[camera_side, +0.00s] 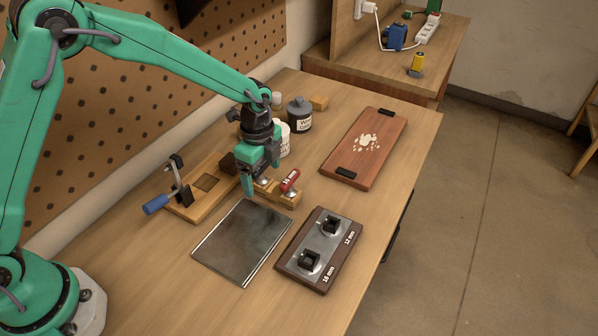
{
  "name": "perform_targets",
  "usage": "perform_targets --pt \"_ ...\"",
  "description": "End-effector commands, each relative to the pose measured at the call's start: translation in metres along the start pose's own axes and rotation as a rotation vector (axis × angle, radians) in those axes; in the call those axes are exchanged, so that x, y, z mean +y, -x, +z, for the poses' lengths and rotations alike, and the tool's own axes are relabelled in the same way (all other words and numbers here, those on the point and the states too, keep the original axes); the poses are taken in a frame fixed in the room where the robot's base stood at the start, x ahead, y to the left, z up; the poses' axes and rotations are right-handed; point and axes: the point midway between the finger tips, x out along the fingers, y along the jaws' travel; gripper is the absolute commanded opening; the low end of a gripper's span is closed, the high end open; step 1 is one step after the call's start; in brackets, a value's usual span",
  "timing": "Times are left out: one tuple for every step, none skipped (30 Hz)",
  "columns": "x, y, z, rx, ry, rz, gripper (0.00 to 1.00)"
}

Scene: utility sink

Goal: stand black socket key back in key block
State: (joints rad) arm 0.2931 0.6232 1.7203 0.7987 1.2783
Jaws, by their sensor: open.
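The key block (289,267) is a dark wooden base with a grey plate, at the front right of the table. I cannot tell whether either is a socket or a key. A red piece with white marking (290,181) lies on a small wooden rest (287,201), beside my gripper. It may be part of a key; no black key shows clearly. My gripper (262,181) points down, open, just left of the red piece, and partly hides the rest.
A dark metal sheet (242,242) lies left of the key block. A wooden fixture with a blue-handled clamp (157,204) stands behind it. A dark bottle (300,115) and a white container (284,139) stand behind my gripper. A brown board (386,135) lies at the right.

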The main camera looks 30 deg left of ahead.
Motion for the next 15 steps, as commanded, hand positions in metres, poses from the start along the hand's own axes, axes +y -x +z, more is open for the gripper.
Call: perform_targets --pt "0.000 0.001 0.000 0.000 0.000 -0.001 0.85" --pt "0.000 0.002 0.000 0.000 0.000 -0.001 0.85" --pt "-0.001 0.004 0.000 0.001 0.000 -0.002 0.85" --pt "-0.001 0.006 0.000 0.001 0.000 -0.003 0.85" --pt "-0.001 0.008 0.000 0.001 0.000 -0.003 0.85" --pt "-0.001 0.011 0.000 0.001 0.000 -0.003 0.85" --pt "-0.001 0.014 0.000 0.001 0.000 -0.003 0.85" --pt "-0.001 0.017 0.000 0.001 0.000 -0.002 0.85" --pt "-0.001 0.021 0.000 0.001 0.000 -0.004 0.85" --pt "-0.001 0.025 0.000 0.001 0.000 -0.004 0.85" --pt "-0.001 0.029 0.000 0.001 0.000 -0.004 0.85" --pt "-0.001 0.034 0.000 0.001 0.000 -0.004 0.85" --pt "-0.001 0.038 0.000 0.001 0.000 -0.004 0.85" --pt "-0.001 0.042 0.000 0.001 0.000 -0.004 0.85" --pt "-0.001 0.048 0.000 0.001 0.000 -0.004 0.85"
